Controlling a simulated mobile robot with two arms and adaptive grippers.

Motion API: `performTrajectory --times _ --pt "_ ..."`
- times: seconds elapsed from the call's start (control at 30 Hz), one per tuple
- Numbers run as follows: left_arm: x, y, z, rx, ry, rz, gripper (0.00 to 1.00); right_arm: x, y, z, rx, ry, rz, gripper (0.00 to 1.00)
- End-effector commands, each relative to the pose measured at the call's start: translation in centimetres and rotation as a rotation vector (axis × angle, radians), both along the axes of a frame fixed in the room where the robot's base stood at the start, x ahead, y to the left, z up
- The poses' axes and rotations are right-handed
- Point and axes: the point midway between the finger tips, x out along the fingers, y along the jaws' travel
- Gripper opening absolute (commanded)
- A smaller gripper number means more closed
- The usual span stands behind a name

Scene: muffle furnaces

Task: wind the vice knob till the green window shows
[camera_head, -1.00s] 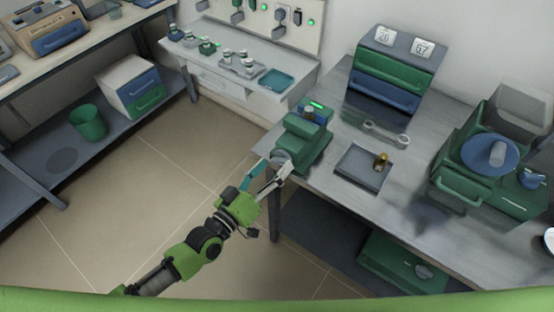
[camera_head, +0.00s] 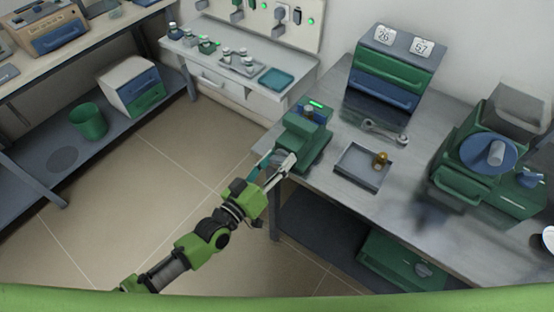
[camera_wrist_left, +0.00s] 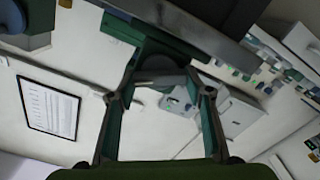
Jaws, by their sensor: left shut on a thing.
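The green vice (camera_head: 303,138) sits at the near left corner of the grey workbench. Its round grey knob (camera_head: 280,157) faces the open floor, and the knob also shows in the wrist view (camera_wrist_left: 160,68). My left gripper (camera_head: 278,164) is shut on the knob, with one finger on each side of it; the two fingers (camera_wrist_left: 162,84) also show in the wrist view. A bright green strip (camera_head: 316,104) shows at the top of the vice. My right gripper is not in view.
A wrench (camera_head: 385,132) and a grey tray (camera_head: 360,170) with a brass-coloured piece (camera_head: 380,159) lie right of the vice. A drawer cabinet (camera_head: 391,75) stands behind. Green equipment (camera_head: 480,165) fills the bench's right side.

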Motion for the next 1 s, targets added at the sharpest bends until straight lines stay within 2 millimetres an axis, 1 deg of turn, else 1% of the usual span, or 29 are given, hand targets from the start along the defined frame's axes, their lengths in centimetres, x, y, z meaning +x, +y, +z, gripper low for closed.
performTrajectory --times 0.1,0.2,0.47,0.5,0.57,0.87,1.0 --pt "-0.04 -0.02 0.10 0.081 -0.058 0.001 0.25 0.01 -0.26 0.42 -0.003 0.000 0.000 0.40" --pt "-0.03 -0.02 0.06 0.120 -0.087 0.001 0.25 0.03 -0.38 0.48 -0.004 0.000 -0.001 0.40" --pt "-0.02 -0.02 0.01 0.129 -0.093 0.001 0.25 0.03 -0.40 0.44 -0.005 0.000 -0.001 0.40" --pt "-0.03 -0.02 0.02 0.128 -0.093 0.001 0.49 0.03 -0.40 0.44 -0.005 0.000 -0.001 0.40" --pt "-0.02 -0.02 0.01 0.128 -0.093 0.001 0.64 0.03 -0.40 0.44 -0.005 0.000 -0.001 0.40" --pt "-0.04 -0.02 0.02 0.126 -0.091 0.001 0.64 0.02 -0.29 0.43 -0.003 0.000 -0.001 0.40" --pt "-0.65 0.42 -0.07 0.127 -0.090 0.000 0.64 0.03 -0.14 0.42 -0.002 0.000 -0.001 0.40"
